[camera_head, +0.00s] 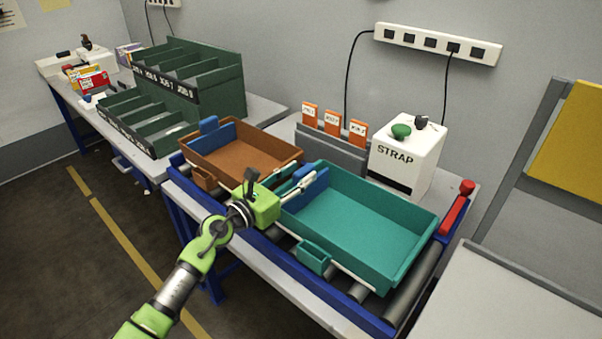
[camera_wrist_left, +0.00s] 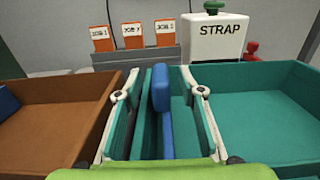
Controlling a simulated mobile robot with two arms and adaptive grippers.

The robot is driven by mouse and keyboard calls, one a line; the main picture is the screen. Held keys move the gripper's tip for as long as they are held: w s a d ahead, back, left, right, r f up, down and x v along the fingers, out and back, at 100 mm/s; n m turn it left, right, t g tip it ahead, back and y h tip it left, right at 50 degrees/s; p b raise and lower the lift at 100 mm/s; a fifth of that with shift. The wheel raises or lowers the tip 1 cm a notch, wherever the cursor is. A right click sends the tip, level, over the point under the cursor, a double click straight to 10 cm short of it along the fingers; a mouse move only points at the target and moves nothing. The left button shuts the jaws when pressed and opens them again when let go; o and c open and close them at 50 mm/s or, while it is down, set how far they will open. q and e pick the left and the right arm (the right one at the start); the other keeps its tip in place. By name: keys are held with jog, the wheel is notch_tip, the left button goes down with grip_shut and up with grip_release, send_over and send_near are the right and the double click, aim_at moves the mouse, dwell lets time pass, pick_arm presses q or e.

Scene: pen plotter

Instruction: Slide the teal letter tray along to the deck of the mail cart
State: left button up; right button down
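The teal letter tray (camera_head: 395,265) sits on the roller conveyor, with a blue upright tab (camera_head: 318,181) at its left end. In the left wrist view the tray (camera_wrist_left: 270,125) fills the right side. My left gripper (camera_head: 304,181) is at this left end. In the left wrist view its two fingers (camera_wrist_left: 160,92) are spread, one on each side of the blue tab (camera_wrist_left: 162,88), with visible gaps. A pale grey surface, apparently the mail cart deck (camera_head: 530,300), lies beyond the conveyor's right end. My right gripper is not in view.
A brown tray (camera_head: 245,155) stands left of the teal one. A red lever (camera_head: 456,207) rises at the conveyor's right end. A STRAP machine (camera_head: 405,160) and orange job cards (camera_head: 332,122) stand behind. The visible grey surface is bare.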

pick_arm(q)
jog(key=shift+w+d, duration=0.4)
jog(key=shift+w, duration=0.15)
grip_shut()
